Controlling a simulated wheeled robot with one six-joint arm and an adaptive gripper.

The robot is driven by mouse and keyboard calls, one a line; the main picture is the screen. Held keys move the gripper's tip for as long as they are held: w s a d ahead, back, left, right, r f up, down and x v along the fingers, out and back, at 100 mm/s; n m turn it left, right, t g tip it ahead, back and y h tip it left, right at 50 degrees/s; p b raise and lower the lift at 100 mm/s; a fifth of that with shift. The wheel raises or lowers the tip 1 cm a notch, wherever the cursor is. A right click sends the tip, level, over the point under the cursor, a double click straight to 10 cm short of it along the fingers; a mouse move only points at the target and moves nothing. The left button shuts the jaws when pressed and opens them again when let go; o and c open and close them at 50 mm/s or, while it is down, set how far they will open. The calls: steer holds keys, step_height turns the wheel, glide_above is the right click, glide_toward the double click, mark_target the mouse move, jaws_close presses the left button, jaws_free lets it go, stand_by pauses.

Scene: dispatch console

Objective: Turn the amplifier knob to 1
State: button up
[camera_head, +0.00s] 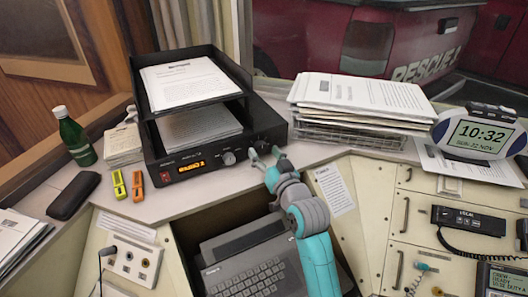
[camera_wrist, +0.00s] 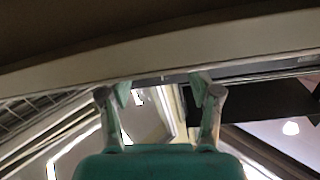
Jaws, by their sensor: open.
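The amplifier (camera_head: 163,178) is a black box on the counter, with a lit orange display (camera_head: 192,167) whose text is too small to read surely. A silver knob (camera_head: 228,157) sits right of the display. Further right on the front face is a darker knob area, partly hidden by my gripper (camera_head: 264,153). My gripper is at the right end of the amplifier's front, fingers apart, right of the silver knob. In the wrist view my gripper (camera_wrist: 160,84) shows two spread fingers with nothing held between them; no knob can be made out there. The knobs' settings cannot be read.
Black paper trays (camera_head: 150,112) stand on the amplifier. A wire rack (camera_head: 350,134) of papers is to the right. A typewriter (camera_head: 245,265) sits in the recess below.

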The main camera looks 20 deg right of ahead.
steer(key=shift+w+a, duration=0.1)
steer(key=shift+w, duration=0.5)
steer(key=c, duration=1.1)
steer(key=shift+c, duration=0.2)
steer(key=shift+n, duration=0.3)
steer(key=n, duration=0.4)
steer(key=shift+n, duration=0.3)
steer(key=shift+f+n+y, duration=0.1)
steer(key=shift+n+y, duration=0.2)
steer(key=shift+n, duration=2.1)
